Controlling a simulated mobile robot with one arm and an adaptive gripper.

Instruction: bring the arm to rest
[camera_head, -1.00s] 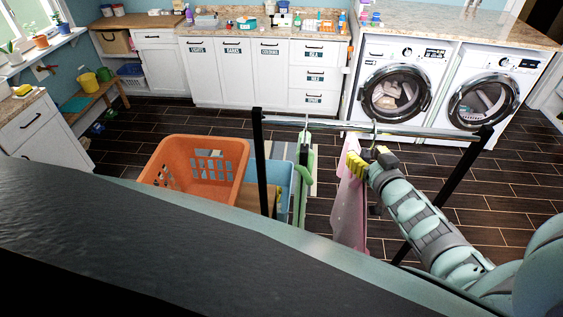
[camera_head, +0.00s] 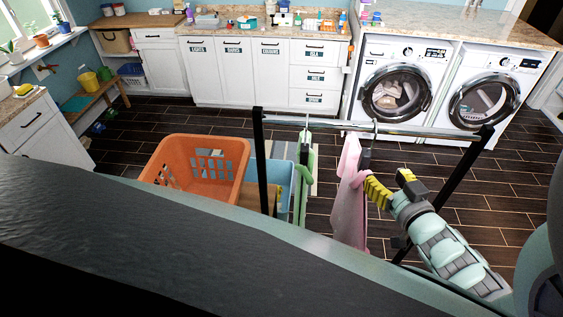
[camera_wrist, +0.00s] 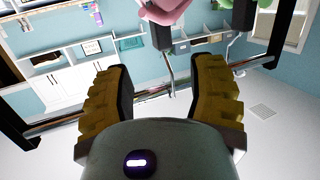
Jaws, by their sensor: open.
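The rail, two hanger hooks and part of the pink garment (camera_wrist: 165,12) show beyond the fingertips. A green garment (camera_head: 304,180) hangs further left on the same rail and also shows in the wrist view (camera_wrist: 227,4). Whether a finger touches the pink garment cannot be told.
Two front-loading machines (camera_head: 397,92) (camera_head: 490,100) and white cabinets (camera_head: 222,72) line the back. Dark floor is clear between the rack and the cabinets.

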